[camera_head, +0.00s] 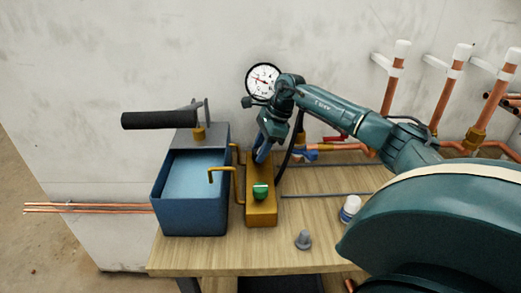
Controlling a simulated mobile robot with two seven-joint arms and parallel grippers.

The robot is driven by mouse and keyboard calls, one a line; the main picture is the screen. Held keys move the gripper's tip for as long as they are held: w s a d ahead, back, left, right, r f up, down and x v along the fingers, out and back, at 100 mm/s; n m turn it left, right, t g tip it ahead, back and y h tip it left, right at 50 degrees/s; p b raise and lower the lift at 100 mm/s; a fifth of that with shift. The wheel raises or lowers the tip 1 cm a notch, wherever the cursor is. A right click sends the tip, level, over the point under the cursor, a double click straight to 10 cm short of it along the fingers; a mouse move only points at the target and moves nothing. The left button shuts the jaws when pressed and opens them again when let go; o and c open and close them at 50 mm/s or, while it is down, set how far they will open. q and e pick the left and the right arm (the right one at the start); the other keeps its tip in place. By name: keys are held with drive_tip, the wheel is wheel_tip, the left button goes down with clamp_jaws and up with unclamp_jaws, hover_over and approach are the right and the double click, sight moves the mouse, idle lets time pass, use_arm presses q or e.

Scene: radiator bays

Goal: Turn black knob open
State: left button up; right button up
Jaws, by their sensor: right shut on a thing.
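My right arm reaches in from the right, and its right gripper (261,158) points down at the far end of the yellow block (261,214). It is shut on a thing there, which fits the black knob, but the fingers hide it. I cannot tell how far the knob is turned. A green knob (260,192) with a white mark sits on the near part of the block. A round pressure gauge (262,79) stands above the block, partly behind my gripper. My left gripper is not in view.
A blue water tank (190,218) with a black-handled pump lever (160,120) stands left of the block, joined by bent yellow pipes (239,185). A grey cone-shaped piece (303,240) and a white-and-blue bottle (350,208) stand on the wooden table (210,257). Copper pipes (391,92) line the wall.

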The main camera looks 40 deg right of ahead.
idle(0.4)
drive_tip(key=o, duration=0.9)
drive_tip(key=shift+o, duration=0.5)
